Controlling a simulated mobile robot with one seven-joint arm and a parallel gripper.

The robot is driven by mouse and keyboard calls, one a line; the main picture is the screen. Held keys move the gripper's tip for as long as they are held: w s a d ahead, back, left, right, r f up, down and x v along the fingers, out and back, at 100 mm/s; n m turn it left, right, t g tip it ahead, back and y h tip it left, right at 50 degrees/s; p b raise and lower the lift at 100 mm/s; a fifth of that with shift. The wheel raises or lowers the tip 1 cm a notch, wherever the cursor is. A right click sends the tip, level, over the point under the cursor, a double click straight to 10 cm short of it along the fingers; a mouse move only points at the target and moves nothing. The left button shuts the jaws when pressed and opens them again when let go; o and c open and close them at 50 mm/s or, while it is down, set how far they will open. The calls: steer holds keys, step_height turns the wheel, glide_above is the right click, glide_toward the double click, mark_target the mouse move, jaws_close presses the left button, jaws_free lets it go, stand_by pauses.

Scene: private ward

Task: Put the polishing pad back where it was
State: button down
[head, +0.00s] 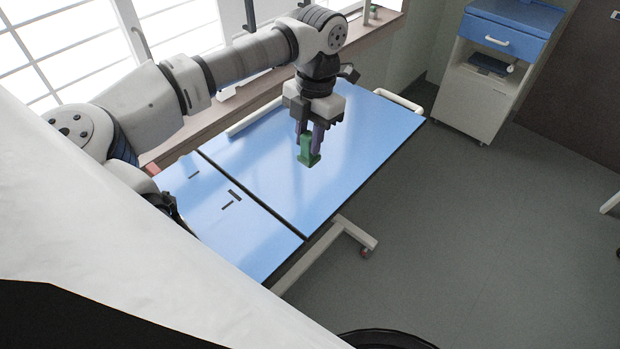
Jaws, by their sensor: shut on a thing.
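My gripper (310,136) points down over the blue tabletop (370,130) and is shut on a green block-like thing with a wider base, which I take to be the polishing pad (309,157). The pad is upright below the fingers, over the larger right panel of the table. I cannot tell whether its base touches the tabletop or hangs just above it. The fingers hide part of its upper end.
The table's smaller left panel (225,215) carries a few small dark marks or slots. A windowsill (235,110) with small items at its far end runs behind the table. A white cabinet with a blue drawer (500,38) stands at the back right. The grey floor on the right is mostly clear.

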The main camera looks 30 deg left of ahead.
step_height(320, 180, down, 11)
steer(key=b, duration=0.4)
steer(key=shift+b, duration=0.3)
steer(key=shift+f, duration=0.2)
steer(key=c, duration=1.2)
jaws_free()
steer(key=shift+r, duration=0.1)
steer(key=shift+o, duration=0.2)
steer(key=shift+r, duration=0.15)
steer(key=r, duration=0.4)
steer(key=w+r+b, duration=0.1)
steer(key=r, duration=0.3)
steer(key=r+b, duration=0.1)
steer(key=r, duration=0.2)
steer(key=shift+w+d+r, duration=0.15)
steer(key=shift+w+r, duration=0.25)
steer(key=shift+f, duration=0.1)
